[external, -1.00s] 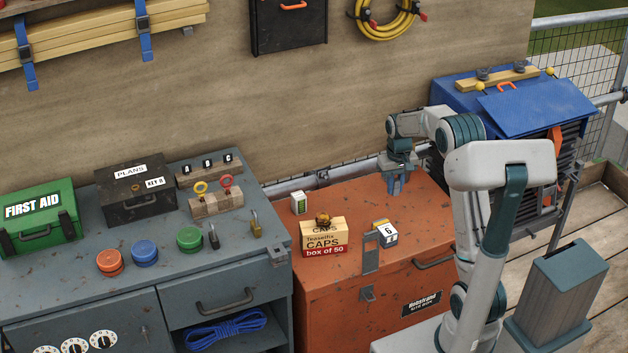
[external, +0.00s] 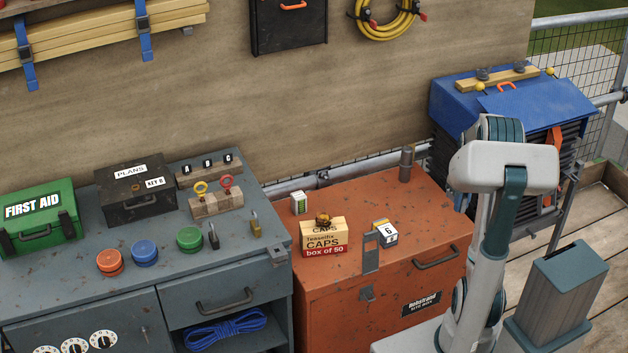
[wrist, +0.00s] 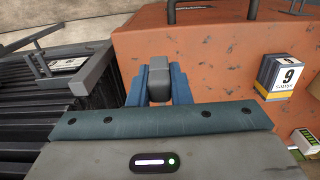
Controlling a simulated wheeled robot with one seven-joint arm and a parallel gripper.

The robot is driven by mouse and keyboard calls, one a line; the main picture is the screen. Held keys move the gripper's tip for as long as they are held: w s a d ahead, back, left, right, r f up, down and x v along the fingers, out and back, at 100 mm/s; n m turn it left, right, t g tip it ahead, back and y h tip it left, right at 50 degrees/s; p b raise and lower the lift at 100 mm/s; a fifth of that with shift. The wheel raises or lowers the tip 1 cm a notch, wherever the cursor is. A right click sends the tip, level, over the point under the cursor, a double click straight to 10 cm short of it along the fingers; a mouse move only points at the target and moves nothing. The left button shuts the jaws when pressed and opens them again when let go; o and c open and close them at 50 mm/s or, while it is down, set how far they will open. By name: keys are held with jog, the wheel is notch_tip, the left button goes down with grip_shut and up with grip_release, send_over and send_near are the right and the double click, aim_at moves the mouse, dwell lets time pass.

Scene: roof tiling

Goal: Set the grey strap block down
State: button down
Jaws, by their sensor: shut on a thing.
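My gripper (wrist: 158,84) shows in the wrist view, its blue fingers shut on a grey block (wrist: 158,76) with rounded corners, which I take to be the grey strap block. The block and fingers overlap the edge of the orange site box (wrist: 215,60), near the dark slatted unit. I cannot tell the block's height or whether it touches anything below. In the external view my gripper and the block are hidden behind my arm. The orange site box (external: 345,195) shows there, with a dark grey upright post (external: 406,163) at its back right.
On the orange box stand a caps carton (external: 323,238), a number cube (external: 385,233) and a small white-green box (external: 299,202). The blue-covered unit (external: 530,110) stands to the right. The back middle of the box top is clear.

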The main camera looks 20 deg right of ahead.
jog(key=b, duration=0.1)
send_over(427, 224)
notch_tip(427, 224, down, 5)
jog(key=shift+a+f, duration=0.1)
jog(key=shift+f+b, duration=0.45)
jog(key=shift+f, duration=1.4)
jog(key=shift+f, duration=0.2)
jog(key=c, duration=1.3)
grip_release()
jog(key=shift+r, duration=0.1)
